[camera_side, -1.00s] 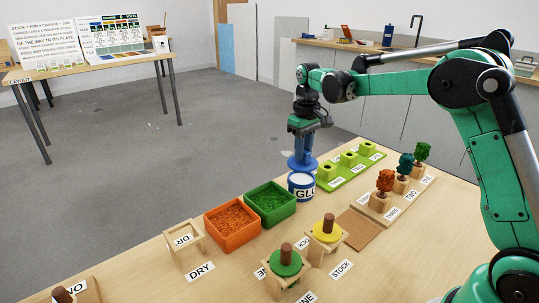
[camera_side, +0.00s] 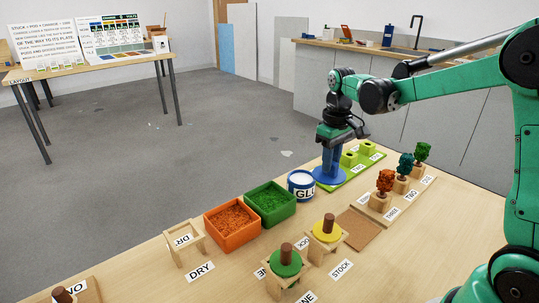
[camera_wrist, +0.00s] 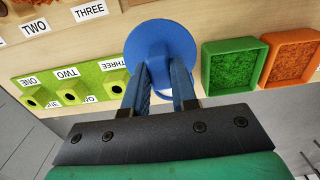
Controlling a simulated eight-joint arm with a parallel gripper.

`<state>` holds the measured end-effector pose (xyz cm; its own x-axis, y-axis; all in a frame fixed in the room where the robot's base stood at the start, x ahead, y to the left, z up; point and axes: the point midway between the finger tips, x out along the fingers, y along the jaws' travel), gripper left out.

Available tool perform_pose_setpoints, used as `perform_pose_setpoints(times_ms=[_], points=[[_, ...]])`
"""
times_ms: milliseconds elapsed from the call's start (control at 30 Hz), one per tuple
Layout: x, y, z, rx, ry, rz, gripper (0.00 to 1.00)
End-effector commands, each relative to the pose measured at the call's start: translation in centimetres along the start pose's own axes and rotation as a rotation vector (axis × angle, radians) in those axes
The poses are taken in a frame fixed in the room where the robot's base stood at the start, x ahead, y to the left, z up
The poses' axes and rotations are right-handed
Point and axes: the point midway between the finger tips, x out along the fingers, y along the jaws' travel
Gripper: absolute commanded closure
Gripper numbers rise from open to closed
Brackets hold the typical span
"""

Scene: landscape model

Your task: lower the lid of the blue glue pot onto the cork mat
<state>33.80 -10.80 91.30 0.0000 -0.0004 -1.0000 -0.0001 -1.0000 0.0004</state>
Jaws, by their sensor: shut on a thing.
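My gripper (camera_side: 329,160) is shut on the blue lid (camera_side: 329,178) and holds it just right of the glue pot. In the wrist view the lid (camera_wrist: 160,48) is a blue disc beyond my fingers (camera_wrist: 165,85). The blue glue pot (camera_side: 301,186) stands open on the table, with white showing inside and "GLU" on its label. In the wrist view the lid and fingers mostly hide the pot. The brown cork mat (camera_side: 352,232) lies flat and bare on the table, nearer the camera than the lid.
Green (camera_side: 270,203) and orange trays (camera_side: 232,227) stand left of the pot.

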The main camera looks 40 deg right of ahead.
Motion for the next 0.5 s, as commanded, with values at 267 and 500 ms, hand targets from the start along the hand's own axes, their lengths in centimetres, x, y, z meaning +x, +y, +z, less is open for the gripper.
perform_pose_setpoints(times_ms=[267,500], points=[[2.2,-0.6,7.4,0.001,0.000,0.000,1.00],[3.1,-0.8,8.8,-0.001,0.000,0.001,1.00]])
